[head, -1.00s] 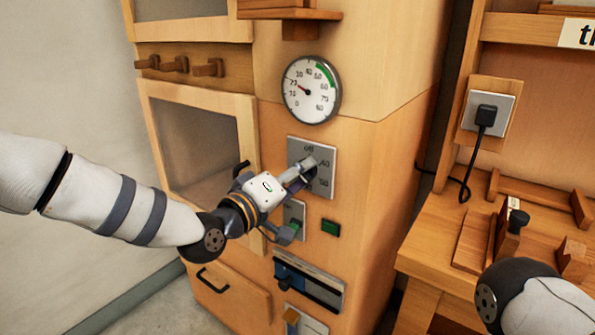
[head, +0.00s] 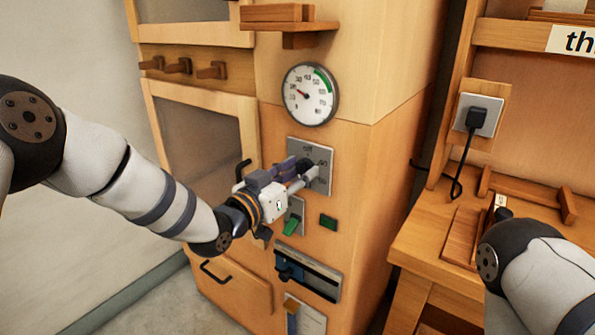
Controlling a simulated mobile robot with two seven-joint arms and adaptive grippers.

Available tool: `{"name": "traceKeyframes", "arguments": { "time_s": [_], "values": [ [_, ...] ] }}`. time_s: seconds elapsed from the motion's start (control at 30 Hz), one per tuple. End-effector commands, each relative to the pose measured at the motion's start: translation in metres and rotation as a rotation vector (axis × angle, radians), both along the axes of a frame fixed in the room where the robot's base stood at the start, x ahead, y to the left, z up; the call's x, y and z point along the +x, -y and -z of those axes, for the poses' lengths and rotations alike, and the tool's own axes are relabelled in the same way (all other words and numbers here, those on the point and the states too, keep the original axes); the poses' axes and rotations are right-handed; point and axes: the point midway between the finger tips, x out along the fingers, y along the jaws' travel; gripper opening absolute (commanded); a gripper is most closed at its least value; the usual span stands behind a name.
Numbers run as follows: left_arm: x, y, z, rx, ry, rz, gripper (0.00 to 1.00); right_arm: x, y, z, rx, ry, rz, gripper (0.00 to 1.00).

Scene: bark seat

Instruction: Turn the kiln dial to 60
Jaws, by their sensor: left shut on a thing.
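The kiln dial's grey plate (head: 325,180) is on the wooden kiln front, below the round gauge. Its printed marks are partly covered; "off" shows at the top and a number at the right. The dark dial knob (head: 305,166) is mostly hidden by my left gripper (head: 303,172), which is shut on it. Which mark the knob points to cannot be told. My right arm (head: 520,262) is at the lower right, and its gripper is out of the picture.
A round gauge (head: 310,94) is above the plate. A green lever (head: 291,225), a green button (head: 328,222) and a slider panel (head: 308,275) are below it. A door handle (head: 242,170) is left of the gripper. A wooden bench (head: 420,240) stands at the right.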

Motion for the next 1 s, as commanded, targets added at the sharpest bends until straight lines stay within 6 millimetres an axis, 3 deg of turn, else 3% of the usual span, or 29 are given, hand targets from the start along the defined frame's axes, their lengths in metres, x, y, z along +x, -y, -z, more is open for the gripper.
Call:
{"name": "traceKeyframes", "arguments": {
  "time_s": [0.83,0.87,0.93,1.0],
  "values": [
    [0.0002,-0.0003,-0.0003,0.103,0.076,-0.001,0.07,0.0046,0.0,-0.0046,0.0,0.016,0.001,0.0],
    [0.0002,-0.0003,-0.0003,0.103,0.076,-0.001,0.37,0.0045,0.0,-0.0046,0.0,0.016,0.001,0.0],
    [0.0002,-0.0003,-0.0004,0.103,0.076,-0.001,0.53,0.0045,0.0,-0.0046,0.0,0.016,0.001,0.0],
    [0.0002,-0.0003,-0.0003,0.102,0.075,-0.001,0.55,0.0045,0.0,-0.0045,0.0,0.016,0.001,0.0]
  ]
}}
